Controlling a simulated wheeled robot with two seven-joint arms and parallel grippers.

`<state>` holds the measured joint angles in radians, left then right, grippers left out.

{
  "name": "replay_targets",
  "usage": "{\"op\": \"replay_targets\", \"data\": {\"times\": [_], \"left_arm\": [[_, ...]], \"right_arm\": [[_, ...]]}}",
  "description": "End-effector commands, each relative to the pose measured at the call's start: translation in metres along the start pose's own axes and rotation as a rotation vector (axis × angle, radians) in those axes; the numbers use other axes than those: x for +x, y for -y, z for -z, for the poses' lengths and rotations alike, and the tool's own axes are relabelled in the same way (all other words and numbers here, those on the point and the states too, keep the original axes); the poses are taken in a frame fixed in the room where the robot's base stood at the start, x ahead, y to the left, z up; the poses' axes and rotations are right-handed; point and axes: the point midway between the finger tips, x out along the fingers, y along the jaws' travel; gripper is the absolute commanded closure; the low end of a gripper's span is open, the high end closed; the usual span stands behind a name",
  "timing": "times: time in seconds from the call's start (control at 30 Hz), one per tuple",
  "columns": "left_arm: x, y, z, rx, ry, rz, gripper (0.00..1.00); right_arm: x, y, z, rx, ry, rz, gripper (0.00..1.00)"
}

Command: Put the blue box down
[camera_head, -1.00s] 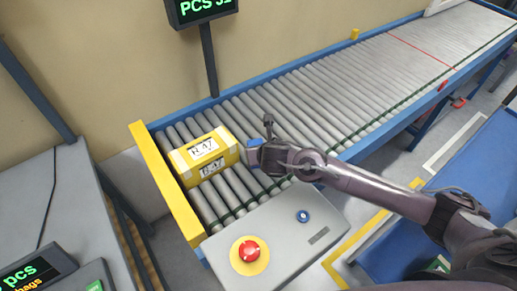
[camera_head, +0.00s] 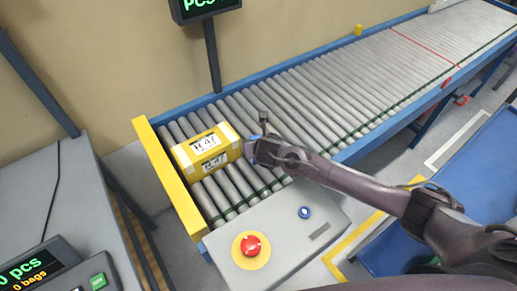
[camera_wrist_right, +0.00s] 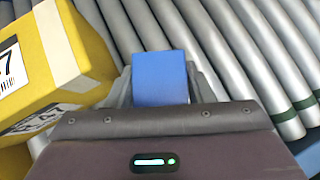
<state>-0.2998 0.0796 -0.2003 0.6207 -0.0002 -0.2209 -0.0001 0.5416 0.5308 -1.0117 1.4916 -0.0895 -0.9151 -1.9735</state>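The blue box (camera_wrist_right: 160,78) is small and plain, seen between the fingers of my right gripper in the right wrist view, with a grey finger close on each side. My right gripper (camera_head: 262,132) appears shut on it, low over the near end of the roller conveyor, just right of the yellow box. In the head view the blue box is mostly hidden by the gripper; only a bit of blue shows. I cannot tell whether it touches the rollers. My left gripper is not in view.
A yellow box (camera_head: 207,150) with white labels lies on the conveyor (camera_head: 330,90) against its yellow end plate (camera_head: 168,178). A grey panel with a red stop button (camera_head: 251,246) is in front. The rollers to the right are clear. A grey table (camera_head: 60,195) stands left.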

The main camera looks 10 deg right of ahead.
Motion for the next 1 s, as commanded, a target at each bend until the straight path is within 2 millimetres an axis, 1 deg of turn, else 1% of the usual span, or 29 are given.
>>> {"op": "replay_targets", "data": {"times": [0.03, 0.2, 0.23, 0.27, 0.47, 0.67, 0.77, 0.87, 1.0], "left_arm": [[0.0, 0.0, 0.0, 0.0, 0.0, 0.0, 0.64], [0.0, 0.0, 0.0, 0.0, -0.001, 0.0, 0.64], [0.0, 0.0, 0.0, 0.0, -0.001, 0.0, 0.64], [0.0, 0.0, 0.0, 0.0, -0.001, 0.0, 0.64], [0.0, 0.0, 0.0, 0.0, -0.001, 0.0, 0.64], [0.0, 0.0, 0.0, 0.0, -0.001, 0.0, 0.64], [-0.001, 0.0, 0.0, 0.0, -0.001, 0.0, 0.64], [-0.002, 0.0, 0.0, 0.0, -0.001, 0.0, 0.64], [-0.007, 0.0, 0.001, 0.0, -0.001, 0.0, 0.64]], "right_arm": [[0.0, 0.0, 0.0, 0.0, 0.0, 0.0, 0.59], [0.0, 0.0, 0.0, 0.0, 0.0, 0.0, 0.81], [0.0, 0.0, -0.001, 0.001, 0.001, 0.0, 0.81], [0.0, 0.0, -0.001, 0.001, 0.001, 0.0, 0.85], [-0.001, 0.0, -0.001, 0.001, 0.001, 0.0, 0.85], [-0.011, -0.001, -0.012, 0.001, 0.002, -0.002, 0.85], [-0.022, 0.0, -0.024, 0.001, 0.005, -0.002, 0.85], [-0.039, 0.0, -0.041, 0.001, 0.005, -0.002, 0.85], [-0.069, -0.001, -0.071, 0.002, 0.007, -0.002, 0.85]]}}
